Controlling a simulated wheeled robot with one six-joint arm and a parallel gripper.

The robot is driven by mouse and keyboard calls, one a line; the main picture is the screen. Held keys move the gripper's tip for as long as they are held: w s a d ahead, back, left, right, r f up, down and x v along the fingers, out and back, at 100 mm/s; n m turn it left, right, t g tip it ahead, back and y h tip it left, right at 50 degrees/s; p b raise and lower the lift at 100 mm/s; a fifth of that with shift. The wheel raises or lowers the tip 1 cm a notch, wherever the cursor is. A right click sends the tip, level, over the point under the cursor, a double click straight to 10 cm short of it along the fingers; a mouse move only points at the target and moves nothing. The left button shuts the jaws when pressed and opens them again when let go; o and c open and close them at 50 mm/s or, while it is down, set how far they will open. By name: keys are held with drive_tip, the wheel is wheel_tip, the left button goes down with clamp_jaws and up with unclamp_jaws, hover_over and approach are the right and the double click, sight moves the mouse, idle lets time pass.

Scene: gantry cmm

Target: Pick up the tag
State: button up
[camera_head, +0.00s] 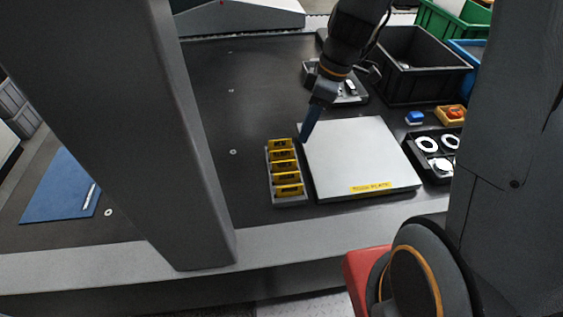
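Several yellow tags (285,166) with dark print stand in a row in a narrow grey rack (289,201), left of a light grey plate. I cannot read their print at this size. My gripper (305,138) points down, its blue fingers just above and beyond the far end of the rack, near the plate's far left corner. The fingers overlap in this view, so I cannot tell whether they are open or shut. I see no tag between them. Whether the fingertips touch anything is unclear.
The light grey plate (355,150) with a yellow label lies right of the rack. A black tray with white rings (426,144), a small orange bin (449,116), a blue item (414,118) and a black crate (409,84) stand right. Dark table is clear left of the rack.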

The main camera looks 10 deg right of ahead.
sight(283, 150)
drive_tip(key=shift+w+a+f+n+y, duration=0.25)
drive_tip(key=shift+w+a+f+n, duration=0.5)
drive_tip(key=shift+f, duration=1)
drive_tip(key=shift+w+a+f+n+y, duration=0.2)
drive_tip(key=shift+w+a+f+n, duration=0.55)
drive_tip(key=shift+f, duration=0.95)
drive_tip(key=shift+w+a+f+n+y, duration=0.25)
drive_tip(key=shift+w+a+f+n, duration=0.45)
drive_tip(key=shift+f, duration=1.05)
drive_tip(key=shift+s+a, duration=0.2)
clamp_jaws()
